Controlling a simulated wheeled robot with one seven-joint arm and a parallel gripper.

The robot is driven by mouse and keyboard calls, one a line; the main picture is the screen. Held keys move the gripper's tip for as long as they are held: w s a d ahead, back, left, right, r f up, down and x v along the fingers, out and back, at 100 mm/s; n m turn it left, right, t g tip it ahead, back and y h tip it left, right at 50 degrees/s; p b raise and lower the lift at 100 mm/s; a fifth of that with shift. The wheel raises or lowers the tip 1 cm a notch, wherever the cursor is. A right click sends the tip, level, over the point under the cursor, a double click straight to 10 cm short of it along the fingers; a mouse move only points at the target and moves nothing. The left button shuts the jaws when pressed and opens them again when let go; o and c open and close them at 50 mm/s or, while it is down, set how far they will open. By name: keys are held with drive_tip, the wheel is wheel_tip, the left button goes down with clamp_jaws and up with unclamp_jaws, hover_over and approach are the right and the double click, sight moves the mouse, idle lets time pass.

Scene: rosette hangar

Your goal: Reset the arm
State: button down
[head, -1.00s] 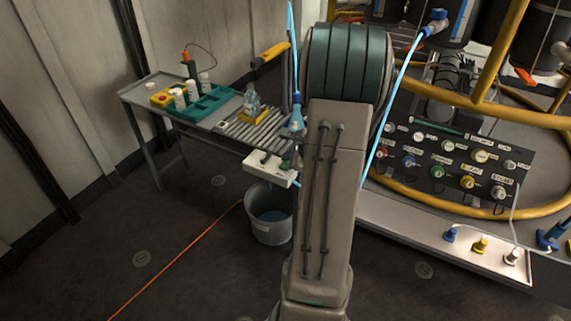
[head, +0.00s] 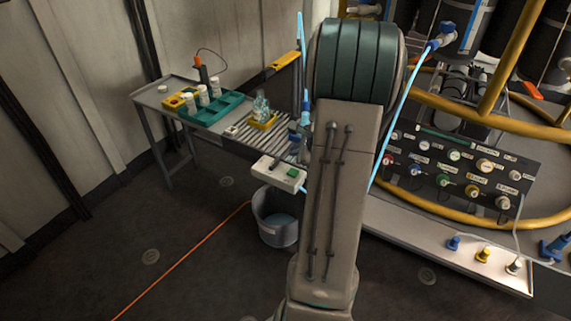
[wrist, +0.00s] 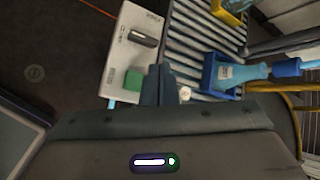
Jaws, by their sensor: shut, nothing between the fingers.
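My gripper shows in the wrist view (wrist: 160,85), its two dark fingers shut together with nothing between them. It points over the near end of the roller table, beside a white box with a green button (wrist: 134,60). In the head view my arm stands upright in the middle and hides the gripper. The white box (head: 277,172) shows there just left of my arm, at the table's front end.
A grey bucket (head: 277,232) stands on the floor below. A connector panel (head: 455,170) and yellow rails are at right. Floor at left is clear apart from an orange line.

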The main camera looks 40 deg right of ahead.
drive_tip(key=s+a+r+n+g+y+p, duration=0.2)
drive_tip(key=a+r+n+p, duration=0.2)
drive_tip(key=a+r+n, duration=0.5)
drive_tip(key=s+a+r+n+g+y+p, duration=0.15)
drive_tip(key=a+r+n+p, duration=0.3)
drive_tip(key=a+r, duration=0.6)
drive_tip(key=s+a+r+n+g+h+p, duration=0.1)
drive_tip(key=s+a+r+n+h+p, duration=0.1)
drive_tip(key=s+a+r+n+p, duration=0.2)
drive_tip(key=s+a+r+n+g+h+p, duration=0.2)
drive_tip(key=s+a+r+n+p, duration=0.2)
drive_tip(key=s+a+n, duration=0.2)
drive_tip(key=s+n, duration=0.2)
drive_tip(key=s, duration=0.2)
drive_tip(key=shift+s+a+r, duration=0.15)
drive_tip(key=shift+s+a, duration=0.05)
drive_tip(key=shift+d, duration=0.1)
